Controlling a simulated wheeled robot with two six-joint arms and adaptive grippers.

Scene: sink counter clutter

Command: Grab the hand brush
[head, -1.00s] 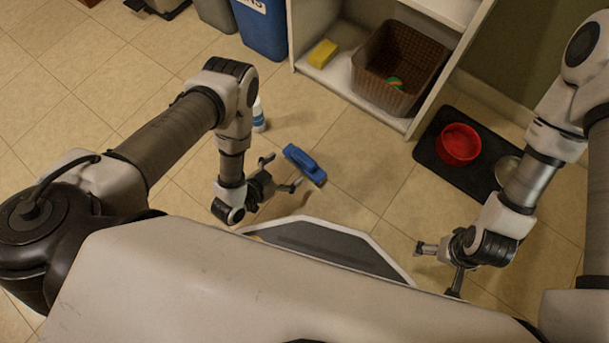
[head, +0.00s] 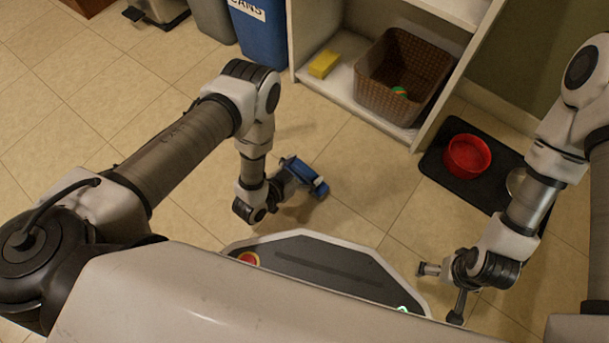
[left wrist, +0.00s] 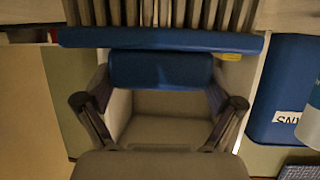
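My right gripper (head: 438,293) is open and empty, well to the right of the brush.
A white shelf (head: 312,77) holds a yellow sponge (head: 324,64) and a brown basket (head: 385,95). A red bowl (head: 467,157) stands on a dark mat (head: 435,166) at right. A blue bin (head: 258,35) stands at the back. Floor around the brush is clear.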

